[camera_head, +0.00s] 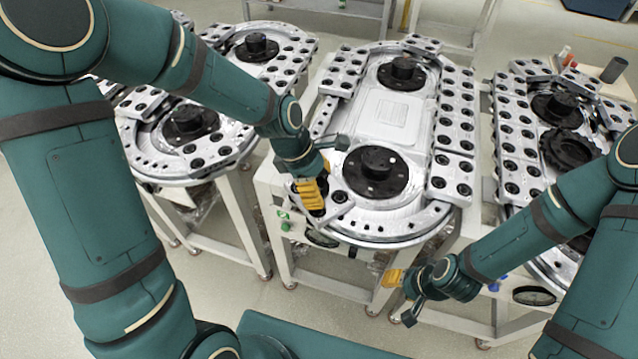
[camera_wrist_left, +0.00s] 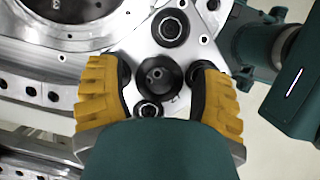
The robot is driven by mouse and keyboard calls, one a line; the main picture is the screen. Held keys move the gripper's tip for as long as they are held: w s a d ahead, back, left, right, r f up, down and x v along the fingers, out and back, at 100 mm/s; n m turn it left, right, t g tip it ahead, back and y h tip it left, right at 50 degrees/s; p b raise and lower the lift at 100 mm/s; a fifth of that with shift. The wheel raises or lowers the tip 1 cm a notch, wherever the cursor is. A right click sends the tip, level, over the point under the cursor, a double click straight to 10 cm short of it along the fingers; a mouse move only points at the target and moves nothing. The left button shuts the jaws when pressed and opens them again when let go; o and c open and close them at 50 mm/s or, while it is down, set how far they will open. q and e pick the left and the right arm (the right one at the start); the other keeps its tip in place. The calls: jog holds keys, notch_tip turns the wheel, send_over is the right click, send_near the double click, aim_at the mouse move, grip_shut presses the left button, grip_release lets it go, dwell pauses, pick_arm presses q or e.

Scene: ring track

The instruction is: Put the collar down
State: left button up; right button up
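My left gripper (camera_head: 314,196) points down at the near left end of the middle ring track (camera_head: 372,225). The left wrist view shows its two orange fingers with dark pads (camera_wrist_left: 160,88), one on each side of a dark round collar (camera_wrist_left: 158,76) with a hole in it.
A ring track on the left (camera_head: 190,150) and another on the right (camera_head: 520,160) flank the middle one. Dark hubs (camera_head: 375,171) rise from the middle track, and carrier plates (camera_head: 456,130) line its right side. Open floor (camera_head: 225,270) lies in front.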

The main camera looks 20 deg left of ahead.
pick_arm(q)
jog(key=shift+r, duration=0.35)
jog(key=p+v, duration=0.2)
jog(key=v, duration=0.5)
jog(key=shift+a, duration=0.1)
